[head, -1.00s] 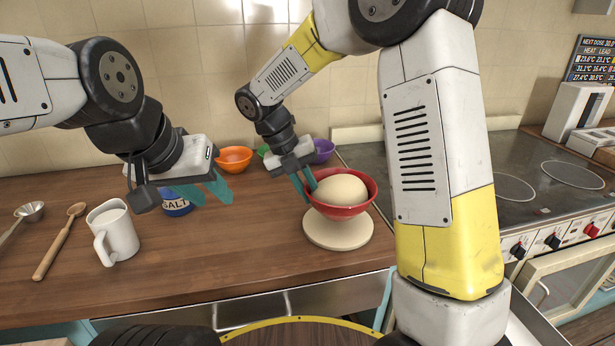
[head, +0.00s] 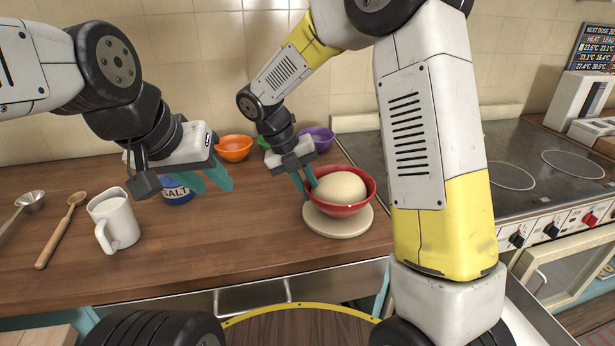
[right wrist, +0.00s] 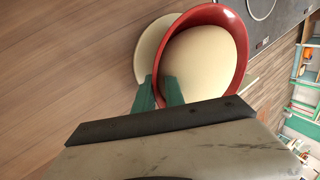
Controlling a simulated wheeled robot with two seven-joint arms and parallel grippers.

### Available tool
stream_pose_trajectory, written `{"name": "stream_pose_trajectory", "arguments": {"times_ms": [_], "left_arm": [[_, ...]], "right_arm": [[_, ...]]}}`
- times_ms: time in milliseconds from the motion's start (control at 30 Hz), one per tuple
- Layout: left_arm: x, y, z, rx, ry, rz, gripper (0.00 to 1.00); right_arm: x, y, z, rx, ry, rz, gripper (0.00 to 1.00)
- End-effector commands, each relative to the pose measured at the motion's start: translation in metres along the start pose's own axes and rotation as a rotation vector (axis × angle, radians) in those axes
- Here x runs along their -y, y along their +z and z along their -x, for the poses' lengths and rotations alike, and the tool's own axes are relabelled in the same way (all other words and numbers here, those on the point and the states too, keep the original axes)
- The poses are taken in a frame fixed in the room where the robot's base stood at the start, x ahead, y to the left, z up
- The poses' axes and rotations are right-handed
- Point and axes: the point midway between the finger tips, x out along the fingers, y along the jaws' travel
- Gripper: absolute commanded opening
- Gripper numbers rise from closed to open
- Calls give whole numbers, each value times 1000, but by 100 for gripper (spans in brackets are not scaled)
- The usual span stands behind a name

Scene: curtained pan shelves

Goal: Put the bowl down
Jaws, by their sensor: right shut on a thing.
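The red bowl (head: 350,209) holds a large pale ball of dough (head: 340,187). It is upright over a round pale board (head: 337,228) on the wooden counter, very low; I cannot tell whether its base touches the board. My right gripper (head: 308,187) is shut on the bowl's left rim. In the right wrist view, the teal fingers (right wrist: 158,92) pinch the rim of the bowl (right wrist: 243,50), and part of the board (right wrist: 146,48) shows beside it. My left gripper (head: 205,181) is empty with its fingers apart, above the counter near the salt tub.
A white mug (head: 113,222), a salt tub (head: 177,193), a wooden spoon (head: 58,235) and a metal ladle (head: 30,201) are on the left. Orange (head: 234,150) and purple (head: 320,139) bowls stand behind. The stove (head: 510,205) is to the right. The counter left of the board is clear.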

Motion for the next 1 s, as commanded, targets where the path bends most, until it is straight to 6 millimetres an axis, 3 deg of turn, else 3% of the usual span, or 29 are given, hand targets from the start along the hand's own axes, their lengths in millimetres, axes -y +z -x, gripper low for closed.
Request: {"name": "stream_pose_trajectory", "arguments": {"times_ms": [833, 867, 967, 1000], "left_arm": [[0, 0, 0, 0, 0, 0, 35], [0, 0, 0, 0, 0, 0, 35], [0, 0, 0, 0, 0, 0, 35], [0, 0, 0, 0, 0, 0, 35]], "right_arm": [[-4, 0, -8, -1, -1, 1, 0], [-4, 0, -8, -1, -1, 1, 18], [-4, 0, -8, -1, -1, 1, 38], [-4, 0, -8, -1, -1, 1, 40]]}}
